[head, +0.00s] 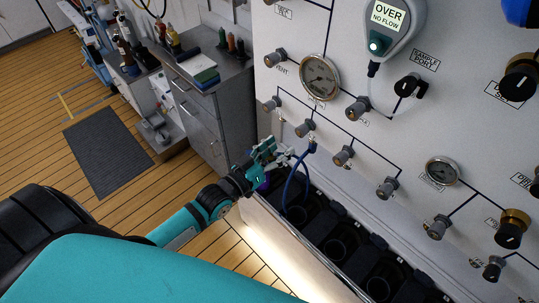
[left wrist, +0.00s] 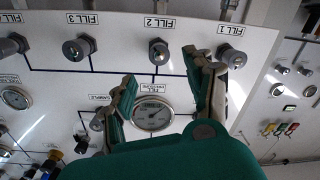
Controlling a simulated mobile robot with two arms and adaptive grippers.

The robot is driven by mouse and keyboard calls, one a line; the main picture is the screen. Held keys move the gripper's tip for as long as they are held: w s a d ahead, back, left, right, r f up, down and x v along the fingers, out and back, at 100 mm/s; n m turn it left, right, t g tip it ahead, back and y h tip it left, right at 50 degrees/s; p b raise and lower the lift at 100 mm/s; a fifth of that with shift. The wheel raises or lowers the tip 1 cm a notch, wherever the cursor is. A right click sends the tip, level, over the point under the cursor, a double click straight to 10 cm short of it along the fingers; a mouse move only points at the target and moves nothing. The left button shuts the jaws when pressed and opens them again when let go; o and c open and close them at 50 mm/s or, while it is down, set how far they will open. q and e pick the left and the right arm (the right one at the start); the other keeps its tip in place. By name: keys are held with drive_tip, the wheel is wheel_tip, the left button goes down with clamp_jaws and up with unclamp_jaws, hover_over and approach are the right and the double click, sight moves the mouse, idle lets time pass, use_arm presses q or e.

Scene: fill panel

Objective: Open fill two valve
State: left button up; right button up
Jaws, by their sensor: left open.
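The fill two valve is a grey round knob (head: 304,128) on the white panel, second from the left in its row in the head view. In the left wrist view, which is upside down, the fill two knob (left wrist: 159,52) sits beside its FILL 2 label. My left gripper (head: 274,152) is open, below and left of that knob in the head view. In the left wrist view the open fingers (left wrist: 162,74) spread on either side of the knob in the picture, with nothing between them. I cannot tell the exact distance to the panel. My right gripper is not in view.
The fill one knob (head: 270,104) and fill three knob (head: 343,155) flank the valve. A pressure gauge (head: 320,77) is above. A blue hose (head: 288,185) hangs near the gripper, over a dark rack (head: 338,245). A grey cabinet (head: 215,105) stands at left.

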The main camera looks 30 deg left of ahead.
use_arm(q)
drive_tip(key=shift+v, duration=1.75)
drive_tip(key=s+a+f+g+y+b, duration=0.1)
drive_tip(key=s+a+f+g+b, duration=0.2)
drive_tip(key=f, duration=1)
drive_tip(key=s+f+g+y+b, duration=0.15)
drive_tip(key=s+f, duration=0.35)
drive_tip(key=f, duration=0.7)
drive_tip(key=s+a+f+g+y+b, duration=0.1)
drive_tip(key=s+a+f+g+y, duration=0.2)
drive_tip(key=f, duration=1)
drive_tip(key=s+d+f+m+g+b, duration=0.1)
drive_tip(key=s+f+g, duration=0.3)
drive_tip(key=s+f, duration=0.6)
drive_tip(key=s+d+f+m+g+b, duration=0.2)
drive_tip(key=s+f, duration=0.8)
drive_tip(key=s, duration=0.7)
drive_tip(key=shift+s+d+f+g+b, duration=0.35)
drive_tip(key=shift+g+b, duration=0.45)
drive_tip(key=shift+g, duration=0.35)
drive_tip(key=shift+w+r, duration=0.1)
